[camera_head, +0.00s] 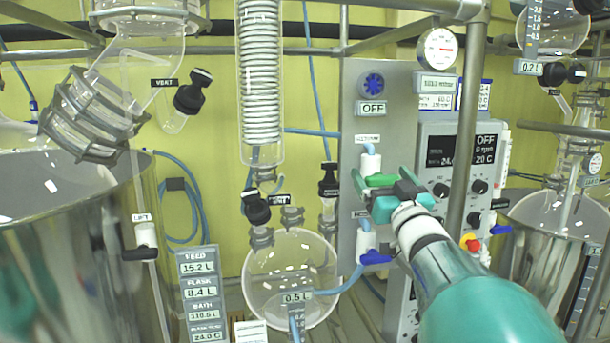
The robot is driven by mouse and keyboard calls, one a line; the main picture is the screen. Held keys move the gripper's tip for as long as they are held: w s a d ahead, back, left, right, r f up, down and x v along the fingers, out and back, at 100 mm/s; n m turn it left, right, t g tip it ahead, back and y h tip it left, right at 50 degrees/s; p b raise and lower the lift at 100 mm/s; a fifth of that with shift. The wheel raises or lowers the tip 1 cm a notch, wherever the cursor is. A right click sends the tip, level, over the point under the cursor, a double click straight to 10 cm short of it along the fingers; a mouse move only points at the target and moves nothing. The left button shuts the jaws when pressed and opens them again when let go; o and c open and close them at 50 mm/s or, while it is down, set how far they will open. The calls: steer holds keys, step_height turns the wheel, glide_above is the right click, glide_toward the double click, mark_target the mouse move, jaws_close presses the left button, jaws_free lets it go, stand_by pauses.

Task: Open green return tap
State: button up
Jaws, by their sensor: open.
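The green tap handle (379,181) sits below a white tap body (370,161) on the grey panel, right of centre. A blue hose enters this tap from above. My gripper (386,186) reaches in from the lower right, with its fingers open around or just in front of the green handle. I cannot tell whether the fingers touch it. My gripper hides part of the handle and the panel behind it. The tap's label is too small to read.
A second white tap with a blue handle (375,257) is just below. A round glass flask (290,279) stands to the left, and a vertical metal pole (467,130) rises close to the right of my gripper. A control box (461,165) is behind the pole.

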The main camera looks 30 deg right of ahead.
steer(key=shift+w+f, duration=0.1)
steer(key=shift+w, duration=0.25)
steer(key=shift+s, duration=0.35)
steer(key=shift+c, duration=1.1)
steer(key=shift+w, duration=0.2)
steer(key=c, duration=0.8)
steer(key=shift+o, duration=0.2)
